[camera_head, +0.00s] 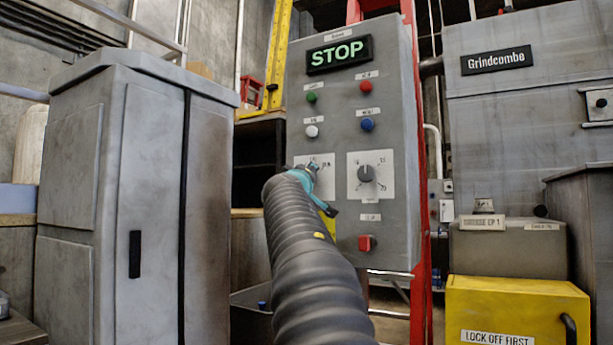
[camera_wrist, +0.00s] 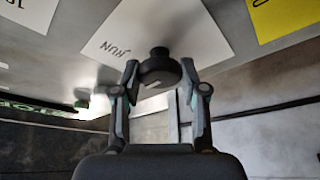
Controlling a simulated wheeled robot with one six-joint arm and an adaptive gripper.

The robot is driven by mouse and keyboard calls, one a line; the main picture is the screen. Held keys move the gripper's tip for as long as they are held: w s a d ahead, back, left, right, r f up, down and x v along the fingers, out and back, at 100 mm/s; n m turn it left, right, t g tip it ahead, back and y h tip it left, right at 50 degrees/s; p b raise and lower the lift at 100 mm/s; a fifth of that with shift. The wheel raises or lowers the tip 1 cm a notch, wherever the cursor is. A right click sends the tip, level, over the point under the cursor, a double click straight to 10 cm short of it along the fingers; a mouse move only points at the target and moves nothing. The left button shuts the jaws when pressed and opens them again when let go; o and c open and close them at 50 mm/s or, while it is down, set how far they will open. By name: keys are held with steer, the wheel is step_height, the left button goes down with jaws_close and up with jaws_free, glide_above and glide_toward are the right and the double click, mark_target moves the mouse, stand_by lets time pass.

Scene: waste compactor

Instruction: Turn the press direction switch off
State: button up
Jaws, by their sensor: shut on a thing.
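The grey control panel (camera_head: 395,70) stands upright in the head view. My gripper (camera_head: 305,178) is at the white plate (camera_head: 327,163) on the panel's left side and covers most of it. In the wrist view my gripper (camera_wrist: 160,74) is shut on a black rotary switch knob (camera_wrist: 158,62), with one finger on each side. The white plate (camera_wrist: 150,25) around the knob bears the word RUN, seen upside down. The knob's exact pointing direction is hard to tell. The head view hides this knob behind my gripper.
A second black dial (camera_head: 366,173) sits close right of my gripper. Green, red, white and blue buttons are above, and a red square button (camera_head: 367,243) is below. A lit STOP display (camera_head: 340,54) tops the panel. A grey cabinet (camera_head: 130,200) stands left, a yellow box (camera_head: 515,310) right.

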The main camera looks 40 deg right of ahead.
steer(key=shift+r, duration=0.1)
steer(key=o, duration=1.1)
steer(key=v, duration=1.2)
